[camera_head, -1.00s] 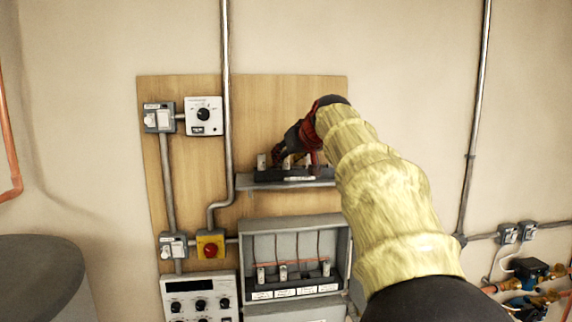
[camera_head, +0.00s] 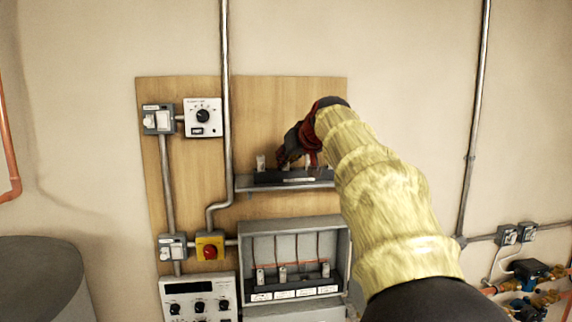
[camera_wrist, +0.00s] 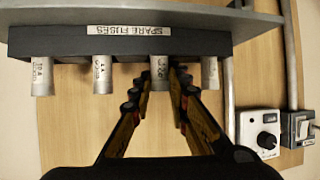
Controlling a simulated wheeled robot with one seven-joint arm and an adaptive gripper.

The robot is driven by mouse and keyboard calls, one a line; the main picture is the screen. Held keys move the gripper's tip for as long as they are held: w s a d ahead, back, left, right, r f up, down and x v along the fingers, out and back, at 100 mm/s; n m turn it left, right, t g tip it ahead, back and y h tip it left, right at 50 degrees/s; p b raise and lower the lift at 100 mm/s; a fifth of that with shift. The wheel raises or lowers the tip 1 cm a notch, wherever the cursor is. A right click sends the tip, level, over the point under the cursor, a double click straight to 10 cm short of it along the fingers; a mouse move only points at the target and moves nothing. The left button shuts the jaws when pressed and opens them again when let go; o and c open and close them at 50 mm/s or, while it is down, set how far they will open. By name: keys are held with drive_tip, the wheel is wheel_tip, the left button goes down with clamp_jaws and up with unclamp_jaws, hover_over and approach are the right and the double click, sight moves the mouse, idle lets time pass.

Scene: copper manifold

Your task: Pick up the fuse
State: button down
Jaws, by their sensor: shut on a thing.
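A dark rack (camera_wrist: 75,42) labelled "SPARE FUSES" holds several pale cylindrical fuses in a row; the wrist view shows it upside down. My gripper (camera_wrist: 157,85) is shut on one fuse (camera_wrist: 160,72), third from the left there, with a finger on each side. That fuse still sits against the rack, its lower end hidden in it. In the head view my gripper (camera_head: 284,160) is at the rack (camera_head: 262,177), and it hides the held fuse. Another fuse (camera_head: 261,162) stands to its left.
The rack sits on a grey shelf (camera_head: 245,187) on a wooden board (camera_head: 270,100). Below is an open grey fuse box (camera_head: 345,240) with several fuses inside. A vertical conduit (camera_head: 227,100) runs left of the shelf. Neighbouring fuses (camera_wrist: 102,72) stand close on both sides.

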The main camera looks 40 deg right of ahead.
drive_tip(key=shift+r, duration=0.85)
drive_tip(key=d+r+v, duration=0.1)
drive_tip(key=v, duration=0.7)
drive_tip(key=d+r+b+v, duration=0.1)
drive_tip(key=v, duration=0.8)
drive_tip(key=shift+w+r, duration=0.15)
drive_tip(key=shift+r, duration=0.35)
